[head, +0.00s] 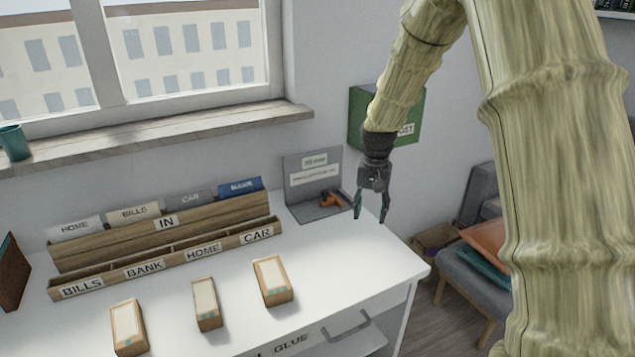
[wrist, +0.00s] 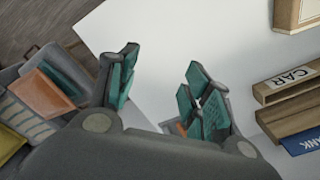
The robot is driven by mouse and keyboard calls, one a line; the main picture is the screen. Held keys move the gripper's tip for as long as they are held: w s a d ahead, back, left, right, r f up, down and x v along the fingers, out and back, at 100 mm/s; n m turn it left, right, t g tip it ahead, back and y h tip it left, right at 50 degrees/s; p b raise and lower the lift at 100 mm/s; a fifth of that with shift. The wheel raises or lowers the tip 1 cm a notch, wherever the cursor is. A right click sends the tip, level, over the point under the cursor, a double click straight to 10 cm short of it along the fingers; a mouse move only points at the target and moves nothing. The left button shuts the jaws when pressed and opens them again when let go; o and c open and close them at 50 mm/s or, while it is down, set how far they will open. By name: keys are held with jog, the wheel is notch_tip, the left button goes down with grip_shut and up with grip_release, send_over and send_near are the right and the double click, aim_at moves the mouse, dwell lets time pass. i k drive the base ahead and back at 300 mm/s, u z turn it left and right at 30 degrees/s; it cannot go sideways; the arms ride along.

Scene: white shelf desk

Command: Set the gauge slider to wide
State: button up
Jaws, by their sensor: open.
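A grey gauge stand (head: 312,172) with an upright labelled plate and a flat base stands at the back right of the white desk. An orange slider piece (head: 332,200) sits on its base; its exact setting is too small to read. My gripper (head: 371,216) is open and empty, pointing down, just right of the stand in the head view and apart from the orange piece. In the wrist view my gripper (wrist: 163,62) shows its teal finger pads spread over the white desk top. A bit of orange (wrist: 181,129) shows beside the right finger, mostly hidden by it.
A wooden IN rack (head: 160,225) with labelled folders and a low labelled tray (head: 165,262) stand left of the gauge. Several small boxes (head: 207,304) lie in front. A green box (head: 358,115) hangs on the wall behind my arm. The desk's right part (head: 365,260) is clear.

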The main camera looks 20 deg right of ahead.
aim_at(332, 200)
jog(key=i, duration=1)
